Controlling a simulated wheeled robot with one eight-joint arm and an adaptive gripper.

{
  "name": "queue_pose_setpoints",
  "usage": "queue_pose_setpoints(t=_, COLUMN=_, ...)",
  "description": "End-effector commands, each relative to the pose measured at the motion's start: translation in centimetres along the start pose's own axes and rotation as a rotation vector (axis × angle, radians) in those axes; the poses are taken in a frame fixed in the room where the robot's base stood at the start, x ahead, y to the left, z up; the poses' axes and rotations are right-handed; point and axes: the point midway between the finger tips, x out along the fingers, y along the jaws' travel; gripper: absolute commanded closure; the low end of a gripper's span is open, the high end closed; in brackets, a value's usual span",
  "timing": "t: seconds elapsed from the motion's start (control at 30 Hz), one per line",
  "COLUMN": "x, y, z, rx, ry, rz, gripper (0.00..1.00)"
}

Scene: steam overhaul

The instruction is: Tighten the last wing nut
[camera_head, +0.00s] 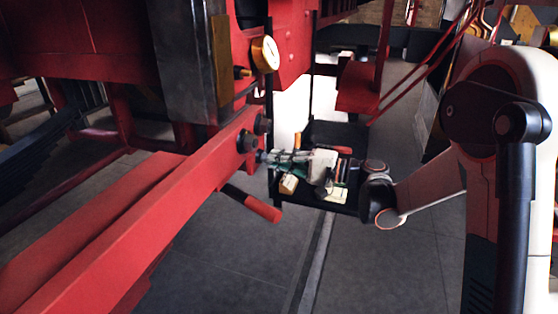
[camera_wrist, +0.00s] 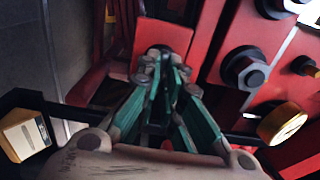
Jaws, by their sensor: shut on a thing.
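My gripper (camera_head: 264,157) reaches left to the red beam (camera_head: 150,215), with its fingertips at the beam's face just below a dark hex nut (camera_head: 248,141). In the wrist view my gripper (camera_wrist: 160,60) has its green fingers drawn together at the tips against a red part. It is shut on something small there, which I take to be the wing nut. The fingertips hide the nut almost entirely, so its wings and how tight it sits cannot be seen.
Large dark hex nuts (camera_wrist: 245,70) stick out beside the fingers. A brass gauge (camera_head: 265,54) hangs above. A red-handled bar (camera_head: 262,207) juts out below the beam. A black cart (camera_head: 340,133) with a yellow-white box (camera_head: 289,184) stands behind my gripper. Grey floor lies open below.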

Motion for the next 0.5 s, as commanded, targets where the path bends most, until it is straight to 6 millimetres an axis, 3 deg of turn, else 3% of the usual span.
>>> queue_pose_setpoints(t=0.03, x=-0.02, y=0.07, z=0.02, rx=0.001, ry=0.000, rz=0.001, gripper=0.89)
queue_pose_setpoints(t=0.1, x=-0.02, y=0.07, z=0.02, rx=0.001, ry=0.000, rz=0.001, gripper=0.73)
queue_pose_setpoints(t=0.5, x=-0.33, y=0.03, z=-0.02, rx=-0.001, ry=0.001, rz=0.000, gripper=0.73)
